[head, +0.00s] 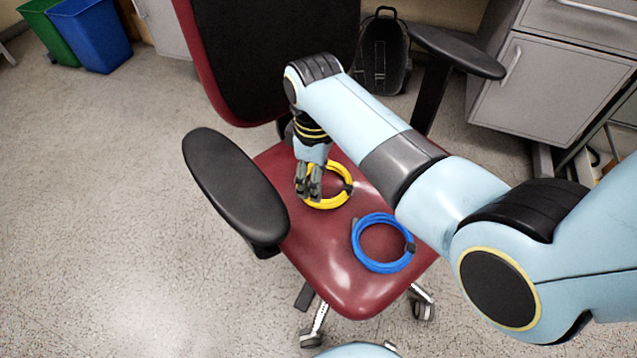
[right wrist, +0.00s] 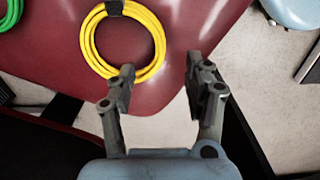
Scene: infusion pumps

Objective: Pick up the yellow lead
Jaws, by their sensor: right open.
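The yellow lead (head: 340,200) is a coil with a dark tie, lying on the red chair seat. It also shows in the right wrist view (right wrist: 90,45), at upper left. My right gripper (head: 309,192) is open and empty over the coil's left side in the head view. In the right wrist view, the open fingers (right wrist: 161,68) sit near the coil's lower right rim, with the left fingertip overlapping the ring's edge in the picture. I cannot tell whether it touches. My left gripper is not in view.
A blue coil (head: 362,256) lies on the seat (head: 350,295) nearer me. A green coil (right wrist: 12,14) shows partly in the wrist view. Armrests (head: 232,185) and a backrest (head: 270,60) border the seat.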

